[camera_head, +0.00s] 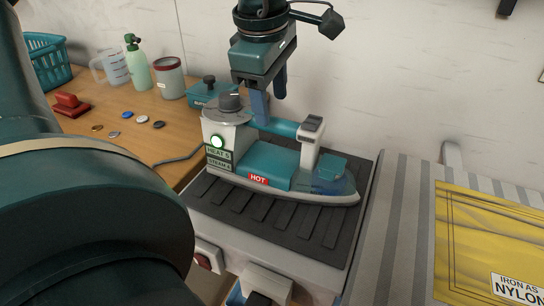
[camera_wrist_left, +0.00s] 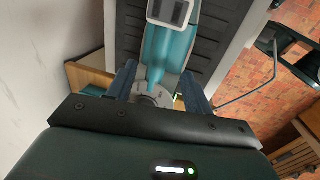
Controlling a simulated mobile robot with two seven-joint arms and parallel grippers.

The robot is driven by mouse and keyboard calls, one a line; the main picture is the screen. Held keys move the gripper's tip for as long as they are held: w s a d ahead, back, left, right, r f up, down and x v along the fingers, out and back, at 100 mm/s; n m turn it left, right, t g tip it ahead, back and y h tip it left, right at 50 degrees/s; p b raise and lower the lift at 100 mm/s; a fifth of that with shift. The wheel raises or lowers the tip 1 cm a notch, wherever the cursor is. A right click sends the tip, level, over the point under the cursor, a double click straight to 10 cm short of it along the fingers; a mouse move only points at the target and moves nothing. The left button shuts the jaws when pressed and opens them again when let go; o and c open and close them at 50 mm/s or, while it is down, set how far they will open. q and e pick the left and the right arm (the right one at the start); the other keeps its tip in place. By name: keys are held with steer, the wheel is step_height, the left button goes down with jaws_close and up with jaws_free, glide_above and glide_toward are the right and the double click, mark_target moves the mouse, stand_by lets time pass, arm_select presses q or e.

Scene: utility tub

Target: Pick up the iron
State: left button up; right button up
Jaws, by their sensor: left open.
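My left gripper (camera_head: 269,95) points down over the rear of the iron's handle, fingers apart. In the left wrist view, the open fingers (camera_wrist_left: 158,85) lie to either side of the dial end, with the teal handle (camera_wrist_left: 166,48) running away between them. I cannot tell whether they touch the iron. My right gripper is not in view.
A yellow cloth (camera_head: 485,245) lies on the striped board (camera_head: 400,230) to the right. The wall is close behind.

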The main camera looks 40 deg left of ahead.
mark_target(273, 117)
arm_select(q)
steer(key=f, duration=0.3)
steer(key=w+f, duration=0.1)
steer(key=shift+a+f, duration=0.3)
steer(key=c, duration=1.1)
steer(key=shift+w+r, duration=0.1)
steer(key=shift+r, duration=0.05)
jaws_close()
steer(key=shift+r, duration=0.1)
